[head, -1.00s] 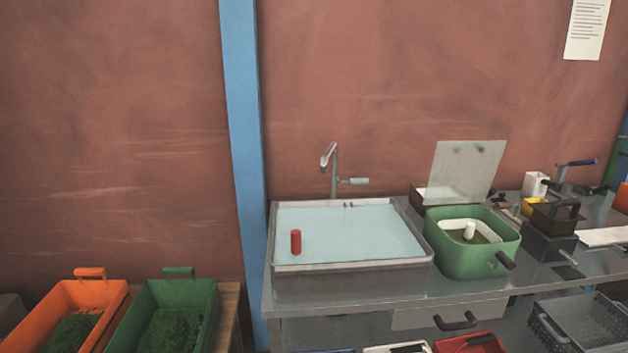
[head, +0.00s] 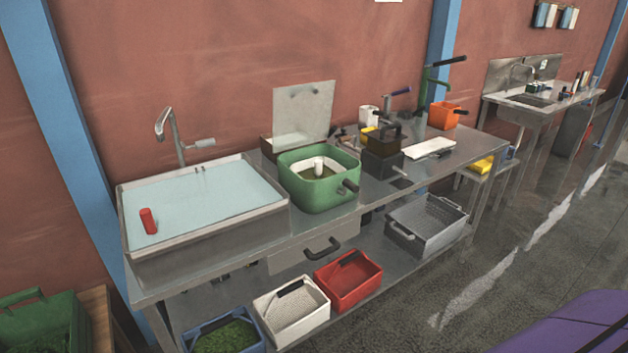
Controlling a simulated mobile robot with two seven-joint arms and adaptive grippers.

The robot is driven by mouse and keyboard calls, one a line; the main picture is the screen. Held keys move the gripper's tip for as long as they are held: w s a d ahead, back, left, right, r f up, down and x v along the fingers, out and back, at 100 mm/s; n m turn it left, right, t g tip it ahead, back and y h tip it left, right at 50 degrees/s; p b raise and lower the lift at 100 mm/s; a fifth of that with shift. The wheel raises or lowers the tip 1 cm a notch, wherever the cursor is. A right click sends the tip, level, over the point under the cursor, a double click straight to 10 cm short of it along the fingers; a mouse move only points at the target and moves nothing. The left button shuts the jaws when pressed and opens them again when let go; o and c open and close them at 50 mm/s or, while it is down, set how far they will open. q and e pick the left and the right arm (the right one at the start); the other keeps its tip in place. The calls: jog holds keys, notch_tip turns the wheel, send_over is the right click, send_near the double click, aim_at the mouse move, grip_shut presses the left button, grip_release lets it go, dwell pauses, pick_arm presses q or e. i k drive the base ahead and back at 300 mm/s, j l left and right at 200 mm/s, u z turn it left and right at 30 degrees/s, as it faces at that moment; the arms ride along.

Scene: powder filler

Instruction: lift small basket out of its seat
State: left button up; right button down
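A small dark basket (head: 384,141) with a raised handle sits on a dark box-like base (head: 382,164) in the middle of the steel bench. It looks upright and seated, and its inside is hard to make out. To its left, a green tub (head: 318,190) holds a white-rimmed insert (head: 335,166) with a white post in the centre. I cannot tell for certain which of these is the named small basket. Neither of my grippers is in view.
A water-filled sink (head: 140,259) with a red cylinder (head: 148,221) stands at the bench's left end. A white board (head: 430,149) and orange bin (head: 445,115) lie to the right. A grey perforated basket (head: 424,232) and red bin (head: 349,284) sit on the lower shelf.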

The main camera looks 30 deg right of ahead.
aim_at(317, 167)
jog(key=l+z, duration=0.35)
jog(key=l, duration=1.3)
jog(key=i+l+u, duration=0.1)
jog(key=l, duration=0.2)
jog(key=i+l+u, duration=0.25)
jog(key=l, duration=0.35)
jog(key=i+l+u, duration=0.1)
jog(key=i+l, duration=0.1)
jog(key=l, duration=0.1)
